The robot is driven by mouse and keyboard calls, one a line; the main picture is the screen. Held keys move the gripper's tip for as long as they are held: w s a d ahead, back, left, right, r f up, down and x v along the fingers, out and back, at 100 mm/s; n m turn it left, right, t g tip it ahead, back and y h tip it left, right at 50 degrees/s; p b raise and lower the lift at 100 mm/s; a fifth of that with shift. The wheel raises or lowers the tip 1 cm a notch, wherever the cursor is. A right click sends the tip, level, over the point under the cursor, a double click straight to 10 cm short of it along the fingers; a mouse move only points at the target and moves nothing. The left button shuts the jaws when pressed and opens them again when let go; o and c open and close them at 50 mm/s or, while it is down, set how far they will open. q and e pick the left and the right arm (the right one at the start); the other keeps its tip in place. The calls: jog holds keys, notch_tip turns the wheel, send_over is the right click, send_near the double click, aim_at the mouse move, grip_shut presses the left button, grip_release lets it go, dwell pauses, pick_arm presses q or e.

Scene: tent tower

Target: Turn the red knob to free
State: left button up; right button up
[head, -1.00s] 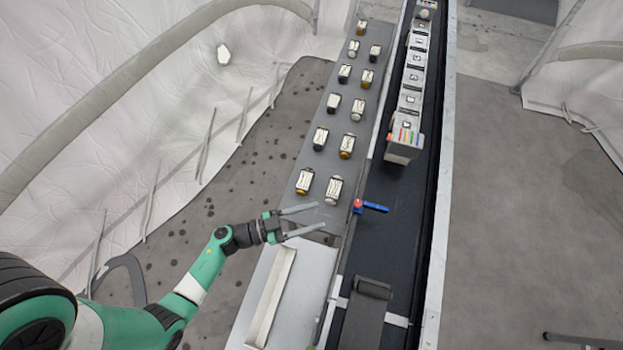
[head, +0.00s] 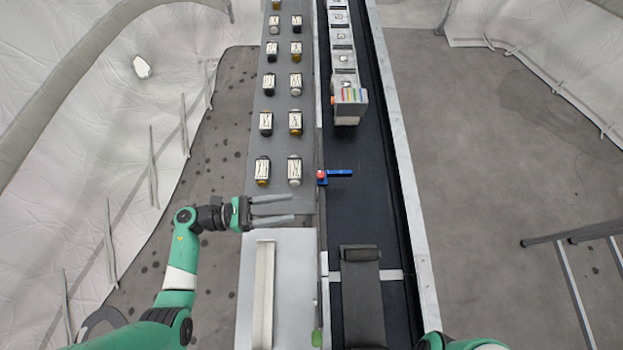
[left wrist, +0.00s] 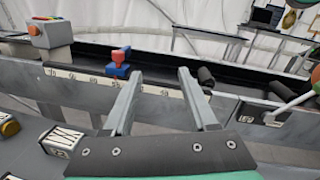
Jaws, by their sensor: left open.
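The red knob (head: 321,174) sits on a blue piece at the left edge of the dark belt. A blue arm (head: 340,173) extends from it to the right over the belt. The red knob also shows in the left wrist view (left wrist: 126,50), above the blue piece, just beyond my left fingertips. My left gripper (head: 292,208) is open and empty, its fingers pointing right, short of the knob and slightly nearer the bottom of the picture. Its two fingers (left wrist: 160,74) are spread apart in the left wrist view. My right gripper is out of view.
A row of boxes (head: 348,100) stands on the belt. A dark block (head: 361,254) lies nearer.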

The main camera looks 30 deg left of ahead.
pick_arm(q)
jog(key=m+b, duration=0.2)
jog(key=b, duration=0.1)
send_near(321, 176)
jog(key=w+d+y, duration=0.1)
jog(key=w+d, duration=0.4)
jog(key=shift+d+f+t, duration=0.25)
jog(key=shift+t, duration=0.15)
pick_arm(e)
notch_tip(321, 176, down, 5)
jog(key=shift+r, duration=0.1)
pick_arm(q)
jog(key=shift+w, duration=0.15)
grip_shut()
